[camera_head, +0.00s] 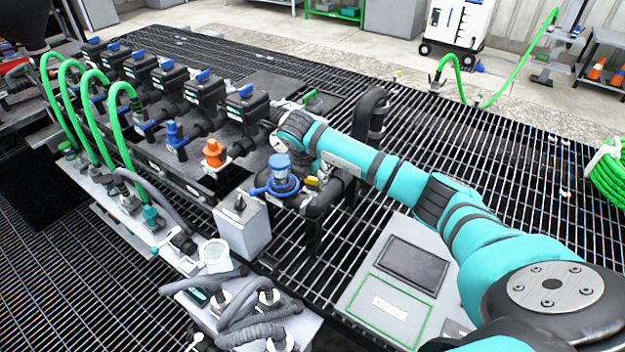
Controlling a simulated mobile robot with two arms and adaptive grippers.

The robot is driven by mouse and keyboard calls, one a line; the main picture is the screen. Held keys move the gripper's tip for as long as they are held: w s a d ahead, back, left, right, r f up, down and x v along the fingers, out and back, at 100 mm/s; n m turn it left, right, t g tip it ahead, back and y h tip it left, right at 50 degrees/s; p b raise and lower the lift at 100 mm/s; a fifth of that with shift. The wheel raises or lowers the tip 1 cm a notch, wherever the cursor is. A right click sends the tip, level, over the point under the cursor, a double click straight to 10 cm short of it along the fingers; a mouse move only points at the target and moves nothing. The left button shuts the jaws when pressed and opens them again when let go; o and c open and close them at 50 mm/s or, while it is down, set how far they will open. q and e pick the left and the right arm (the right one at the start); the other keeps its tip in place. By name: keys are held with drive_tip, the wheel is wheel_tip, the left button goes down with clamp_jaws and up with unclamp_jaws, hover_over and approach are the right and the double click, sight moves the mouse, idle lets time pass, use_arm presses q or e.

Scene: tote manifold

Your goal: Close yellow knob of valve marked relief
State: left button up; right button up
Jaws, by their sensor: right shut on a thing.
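My right arm reaches in from the lower right to the near end of the valve manifold. My right gripper (284,111) is shut on a part there, beside the last black valve body (247,106). What lies between its fingers is hidden by the gripper and wrist. A small yellow piece (311,181) shows just below the arm, beside the blue-topped regulator (280,172); I cannot tell if it is the knob. No marking reading relief can be made out. My left gripper is not in view.
Several black valves with blue handles line the manifold. An orange fitting (213,152) and a green handle (312,101) are close to my gripper. A black bent pipe (372,112) stands behind my forearm. A grey panel (393,285) lies below it. Open grating is at right.

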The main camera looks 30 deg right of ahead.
drive_tip(key=shift+m+g+b, duration=0.45)
drive_tip(key=shift+m+g, duration=0.05)
drive_tip(key=shift+m, duration=1)
drive_tip(key=o, duration=1.2)
drive_tip(key=shift+a+r, duration=0.1)
drive_tip(key=shift+r, duration=0.05)
drive_tip(key=v, duration=1.1)
drive_tip(key=shift+a+r, duration=0.3)
drive_tip(key=shift+f, duration=0.1)
